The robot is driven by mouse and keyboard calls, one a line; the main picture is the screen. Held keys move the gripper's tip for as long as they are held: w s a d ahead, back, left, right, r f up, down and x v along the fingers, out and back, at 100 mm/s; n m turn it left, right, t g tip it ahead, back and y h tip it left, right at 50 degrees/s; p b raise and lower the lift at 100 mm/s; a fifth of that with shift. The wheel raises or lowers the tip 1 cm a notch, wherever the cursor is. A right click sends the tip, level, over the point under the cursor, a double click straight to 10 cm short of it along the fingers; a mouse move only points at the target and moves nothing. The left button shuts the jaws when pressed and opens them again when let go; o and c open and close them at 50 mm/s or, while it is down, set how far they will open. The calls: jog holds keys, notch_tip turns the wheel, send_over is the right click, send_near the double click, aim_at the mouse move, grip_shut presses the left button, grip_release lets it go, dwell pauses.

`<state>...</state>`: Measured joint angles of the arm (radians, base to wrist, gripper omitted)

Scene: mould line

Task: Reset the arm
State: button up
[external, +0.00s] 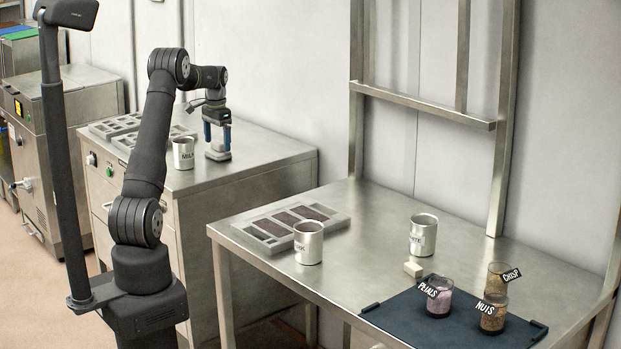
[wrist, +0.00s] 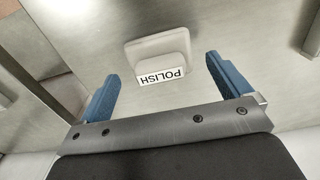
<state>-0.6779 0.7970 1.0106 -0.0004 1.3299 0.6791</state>
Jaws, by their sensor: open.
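My arm reaches over the back metal cabinet, and my gripper (external: 217,140) points down there with its two blue fingers apart. In the wrist view my gripper (wrist: 161,70) is open, and a pale grey block labelled POLISH (wrist: 158,50) shows between and beyond the fingertips. In the external view the grey polish block (external: 217,155) stands on the cabinet top right under the gripper. I see a gap between the block and each finger in the wrist view; the height between them is hard to judge.
A metal MILK cup (external: 184,153) stands close left of the gripper, near grey moulds (external: 118,125). On the front table are a filled mould (external: 335,219), two metal cups (external: 308,245) (external: 423,236), a small white block (external: 413,269) and a dark mat (external: 400,314) with labelled jars (external: 439,298).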

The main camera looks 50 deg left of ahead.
jog(key=shift+r, duration=0.9)
